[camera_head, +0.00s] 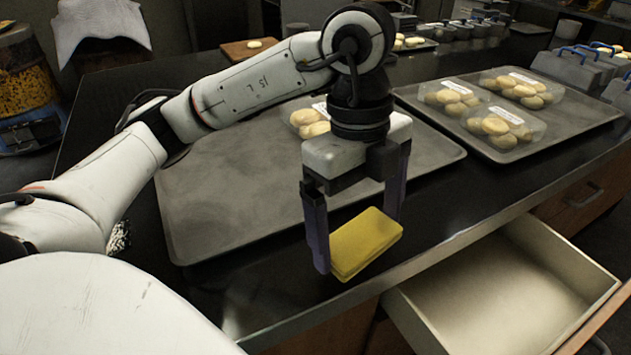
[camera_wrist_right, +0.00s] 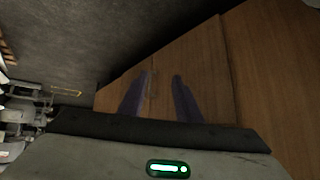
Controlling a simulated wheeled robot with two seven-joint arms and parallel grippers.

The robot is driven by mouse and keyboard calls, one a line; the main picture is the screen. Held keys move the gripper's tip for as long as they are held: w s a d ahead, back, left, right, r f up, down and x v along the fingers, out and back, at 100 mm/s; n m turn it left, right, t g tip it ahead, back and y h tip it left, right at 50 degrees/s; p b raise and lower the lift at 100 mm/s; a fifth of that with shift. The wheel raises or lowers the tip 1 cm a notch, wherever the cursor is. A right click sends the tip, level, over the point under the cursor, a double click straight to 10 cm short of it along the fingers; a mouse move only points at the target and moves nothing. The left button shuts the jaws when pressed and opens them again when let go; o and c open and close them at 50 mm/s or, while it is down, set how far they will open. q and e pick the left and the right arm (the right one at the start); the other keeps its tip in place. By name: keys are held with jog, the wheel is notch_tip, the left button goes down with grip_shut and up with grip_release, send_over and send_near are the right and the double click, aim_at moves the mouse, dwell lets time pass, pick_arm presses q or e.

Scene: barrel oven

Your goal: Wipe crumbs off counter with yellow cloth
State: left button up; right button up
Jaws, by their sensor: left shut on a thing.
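The yellow cloth (camera_head: 364,243) is a folded, flat pad, held between the two purple fingers of my left gripper (camera_head: 360,250) in the head view. The gripper points down and holds the cloth at the front edge of the black counter (camera_head: 268,285). I cannot tell whether the cloth touches the counter. I cannot make out any crumbs. My right gripper (camera_wrist_right: 160,78) shows in the right wrist view, with its purple fingers apart and nothing between them, in front of a brown wooden surface (camera_wrist_right: 185,60).
A large grey tray (camera_head: 230,190) lies on the counter behind the cloth. A second tray (camera_head: 540,145) to the right bears packs of buns (camera_head: 500,128). An open drawer (camera_head: 505,290) sticks out below the counter's front edge. A wooden board (camera_head: 236,52) lies at the back.

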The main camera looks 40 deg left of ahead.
pick_arm(q)
jog(key=shift+r+p, duration=1.4)
jog(key=shift+r, duration=0.6)
